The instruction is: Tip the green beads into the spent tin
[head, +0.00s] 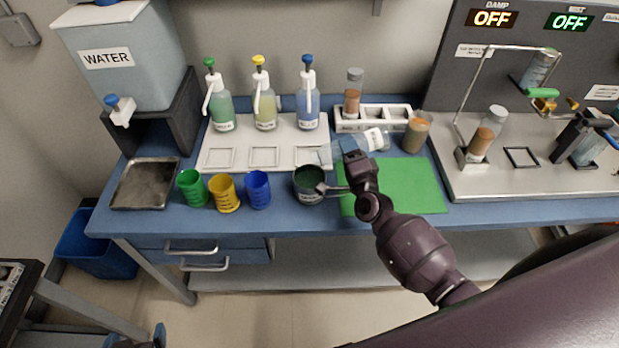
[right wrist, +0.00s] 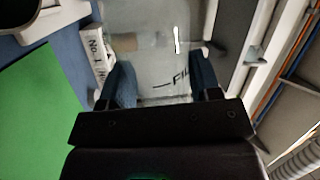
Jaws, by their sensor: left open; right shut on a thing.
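My right gripper (head: 352,150) is shut on a clear jar (head: 335,153) with a white label. The jar lies nearly on its side, its left end above and slightly right of the dark tin. In the right wrist view the clear wall with lettering (right wrist: 165,60) sits between the fingers (right wrist: 162,85). No beads can be made out in the jar. The dark spent tin (head: 309,198) stands upright on the bench, and dark green (head: 309,176) shows inside its mouth; single beads cannot be told. My left gripper (head: 134,339) is open and empty, low at the left edge.
Green, yellow and blue cups (head: 225,195) stand left of the tin. A green mat (head: 415,185) lies right of it. Behind are a white tray (head: 235,153), several pump bottles (head: 265,108) and a white rack (head: 400,114). A jar of brown grains (head: 416,133) stands close right.

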